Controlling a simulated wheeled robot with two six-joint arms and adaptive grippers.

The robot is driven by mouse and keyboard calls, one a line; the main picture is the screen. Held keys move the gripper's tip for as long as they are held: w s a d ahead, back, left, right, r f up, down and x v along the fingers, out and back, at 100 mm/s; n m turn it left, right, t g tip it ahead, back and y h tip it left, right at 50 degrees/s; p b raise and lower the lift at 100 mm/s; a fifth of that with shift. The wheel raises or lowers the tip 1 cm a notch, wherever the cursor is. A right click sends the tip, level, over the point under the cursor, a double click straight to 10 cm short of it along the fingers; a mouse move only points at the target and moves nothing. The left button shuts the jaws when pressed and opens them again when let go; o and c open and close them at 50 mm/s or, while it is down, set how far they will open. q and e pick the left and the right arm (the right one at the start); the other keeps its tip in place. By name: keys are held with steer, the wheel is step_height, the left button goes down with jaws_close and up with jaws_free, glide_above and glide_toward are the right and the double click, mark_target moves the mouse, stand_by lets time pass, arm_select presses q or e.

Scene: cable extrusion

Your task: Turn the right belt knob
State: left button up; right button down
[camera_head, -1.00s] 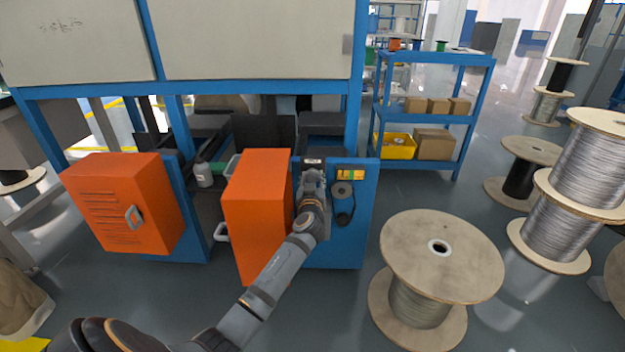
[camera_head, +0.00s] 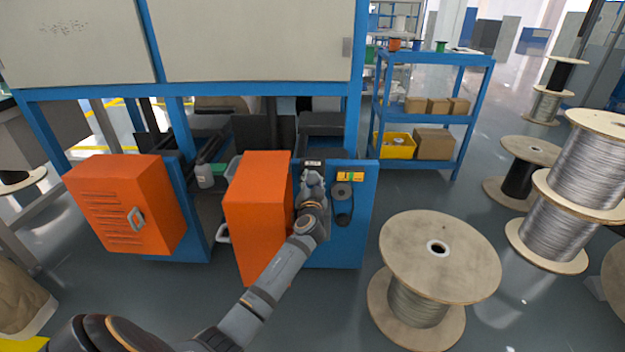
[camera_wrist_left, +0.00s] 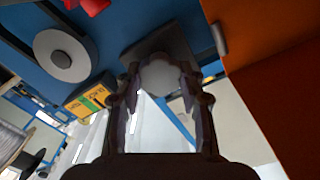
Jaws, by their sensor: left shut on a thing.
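The pale round knob (camera_wrist_left: 162,77) sits on a dark square mount (camera_wrist_left: 165,38) on the blue panel and shows between the fingers in the left wrist view. My left gripper (camera_wrist_left: 160,92) is shut on it, with one finger on each side. In the head view my left gripper (camera_head: 312,180) is at the upper left part of the blue panel (camera_head: 346,245), below a small label, and hides the knob. My right gripper is in neither view.
A dark pulley with a belt (camera_head: 342,192) and a yellow-green switch plate (camera_head: 350,176) are just right of my gripper. An orange cabinet (camera_head: 257,215) stands close on the left. A wooden cable spool (camera_head: 440,250) stands on the floor to the right.

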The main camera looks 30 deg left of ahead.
arm_select(q)
steer(key=shift+m, duration=0.9)
steer(key=o, duration=1.2)
step_height(320, 180, up, 10)
